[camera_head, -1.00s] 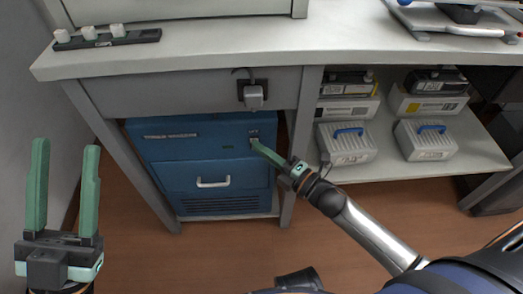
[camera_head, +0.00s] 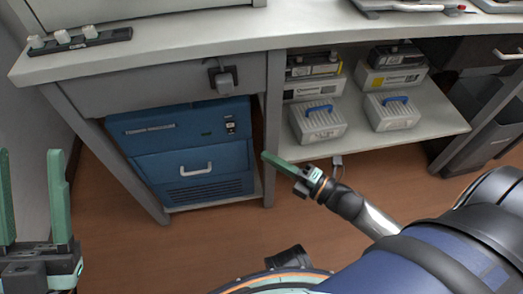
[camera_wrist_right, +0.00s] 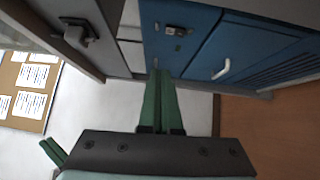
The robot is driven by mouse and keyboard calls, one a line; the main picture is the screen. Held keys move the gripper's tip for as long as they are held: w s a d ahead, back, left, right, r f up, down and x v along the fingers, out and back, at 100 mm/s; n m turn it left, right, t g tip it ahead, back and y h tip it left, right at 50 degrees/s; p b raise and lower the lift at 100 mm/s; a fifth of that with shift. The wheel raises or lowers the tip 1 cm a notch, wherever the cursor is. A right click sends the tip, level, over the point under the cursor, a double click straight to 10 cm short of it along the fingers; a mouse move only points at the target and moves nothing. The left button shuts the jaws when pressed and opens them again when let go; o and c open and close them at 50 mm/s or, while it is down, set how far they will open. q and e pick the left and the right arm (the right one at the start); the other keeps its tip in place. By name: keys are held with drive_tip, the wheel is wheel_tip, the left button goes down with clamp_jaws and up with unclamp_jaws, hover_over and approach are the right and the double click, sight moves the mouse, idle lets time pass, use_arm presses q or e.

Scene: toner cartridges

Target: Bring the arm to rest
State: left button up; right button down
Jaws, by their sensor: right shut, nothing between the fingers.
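My right gripper (camera_head: 268,158) is shut and empty, its green fingers together. In the head view it hangs in free air in front of the desk, right of the blue cabinet. In the right wrist view its fingers (camera_wrist_right: 163,75) point toward the blue cabinet (camera_wrist_right: 200,40) and touch nothing that I can see. My left gripper (camera_head: 32,165) stands upright at the left edge of the head view, its two green fingers wide apart with nothing between them.
The blue machine with a drawer handle (camera_head: 196,169) stands under the grey desk (camera_head: 190,55). A shelf (camera_head: 430,125) right of it carries cartridges and boxes (camera_head: 318,122). A socket with a plug (camera_head: 223,80) is on the desk front. The wooden floor (camera_head: 190,240) is open.

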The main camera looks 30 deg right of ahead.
use_arm(q)
drive_tip(key=shift+f, duration=0.1)
use_arm(e)
drive_tip(key=shift+s, duration=0.1)
idle(0.4)
